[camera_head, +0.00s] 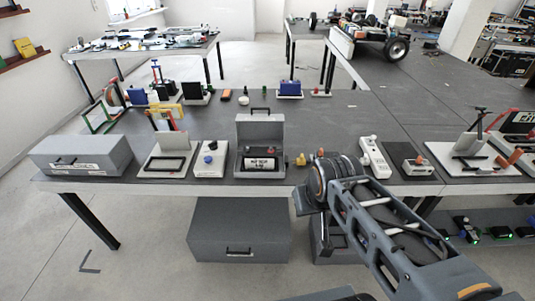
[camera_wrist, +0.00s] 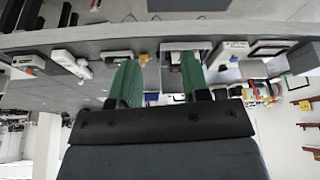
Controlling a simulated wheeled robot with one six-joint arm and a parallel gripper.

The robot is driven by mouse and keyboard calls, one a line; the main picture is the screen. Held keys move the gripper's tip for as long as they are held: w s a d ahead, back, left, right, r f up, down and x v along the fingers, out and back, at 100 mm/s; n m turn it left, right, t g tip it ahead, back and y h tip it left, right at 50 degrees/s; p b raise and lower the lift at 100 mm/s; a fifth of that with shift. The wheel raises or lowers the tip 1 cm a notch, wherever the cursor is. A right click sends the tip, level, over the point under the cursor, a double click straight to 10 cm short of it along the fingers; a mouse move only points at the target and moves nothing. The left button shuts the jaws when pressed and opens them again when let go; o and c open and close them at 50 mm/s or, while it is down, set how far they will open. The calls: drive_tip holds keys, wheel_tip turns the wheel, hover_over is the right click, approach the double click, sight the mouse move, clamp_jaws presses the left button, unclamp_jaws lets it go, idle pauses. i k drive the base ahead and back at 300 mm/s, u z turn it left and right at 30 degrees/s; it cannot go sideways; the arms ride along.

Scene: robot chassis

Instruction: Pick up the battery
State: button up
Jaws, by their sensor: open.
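My gripper (camera_wrist: 158,82) is open, with two green fingers apart and nothing between them in the wrist view. In the head view my arm reaches up from the lower right to the table's front edge, and its fingers cannot be made out there. I cannot pick out the battery for certain. An open grey case (camera_head: 264,136) with a white label stands on the table just left of my arm's end. Small reddish items sit inside it, too small to identify.
A small yellow object (camera_head: 301,159) lies between the case and my arm. A white device (camera_head: 209,158) with a blue knob and a grey drawer box (camera_head: 84,155) stand to the left. A white handheld device (camera_head: 375,157) lies to the right. Table (camera_head: 225,118) surface behind is partly clear.

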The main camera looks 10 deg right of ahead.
sight(256, 158)
drive_tip(key=z, duration=0.1)
drive_tip(key=i, duration=0.95)
drive_tip(key=u, duration=0.35)
